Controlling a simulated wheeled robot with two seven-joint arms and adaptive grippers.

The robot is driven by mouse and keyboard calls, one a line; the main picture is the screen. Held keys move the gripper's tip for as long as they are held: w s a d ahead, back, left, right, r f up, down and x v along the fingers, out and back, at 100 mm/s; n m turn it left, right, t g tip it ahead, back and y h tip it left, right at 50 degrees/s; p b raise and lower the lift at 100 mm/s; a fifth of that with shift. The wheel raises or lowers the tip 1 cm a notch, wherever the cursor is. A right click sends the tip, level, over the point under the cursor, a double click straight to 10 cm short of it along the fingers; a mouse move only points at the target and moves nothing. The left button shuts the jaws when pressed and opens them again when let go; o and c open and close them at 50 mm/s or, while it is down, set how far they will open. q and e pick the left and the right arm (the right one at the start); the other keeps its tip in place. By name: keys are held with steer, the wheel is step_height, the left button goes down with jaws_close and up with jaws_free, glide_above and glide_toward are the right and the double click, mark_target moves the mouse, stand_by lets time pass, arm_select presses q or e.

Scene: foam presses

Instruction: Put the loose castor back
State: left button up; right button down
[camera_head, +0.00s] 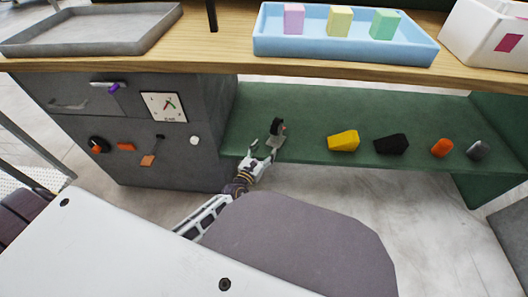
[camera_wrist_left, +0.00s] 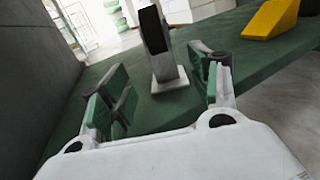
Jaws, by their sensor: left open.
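The loose castor (camera_head: 277,128) stands on the green shelf near the grey cabinet, just beyond my left gripper (camera_head: 263,152). In the left wrist view the castor (camera_wrist_left: 158,45) has a pale square base plate, a grey upright part and a black part at the top. My left gripper (camera_wrist_left: 160,82) is open, with green-padded fingers apart to the left and right. The castor shows between and beyond the fingers, and I see no grip on it. Whether a finger touches it I cannot tell. My right gripper is not in view.
A yellow wedge (camera_head: 343,141), a black block (camera_head: 391,144), an orange piece (camera_head: 442,147) and a grey piece (camera_head: 477,150) lie to the right on the green shelf (camera_head: 320,105). The grey cabinet (camera_head: 200,105) bounds the left. The wooden tabletop (camera_head: 225,55) hangs above.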

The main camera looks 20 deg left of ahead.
arm_select(q)
steer(key=s+a+f+n+g+y, duration=0.1)
steer(key=s+f+n+g+y, duration=0.15)
steer(key=s+n, duration=0.75)
steer(key=s+a+f+n+g+y, duration=0.2)
steer(key=s+f+n+g, duration=0.2)
steer(key=n, duration=1.2)
steer(key=s+d+n+g+h, duration=0.5)
steer(key=s+d+n, duration=0.4)
steer(key=s+d, duration=0.3)
steer(key=shift+s+f+n+h, duration=0.15)
steer(key=shift+n+h, duration=0.25)
steer(key=shift+h, duration=0.45)
steer(key=shift+a, duration=0.1)
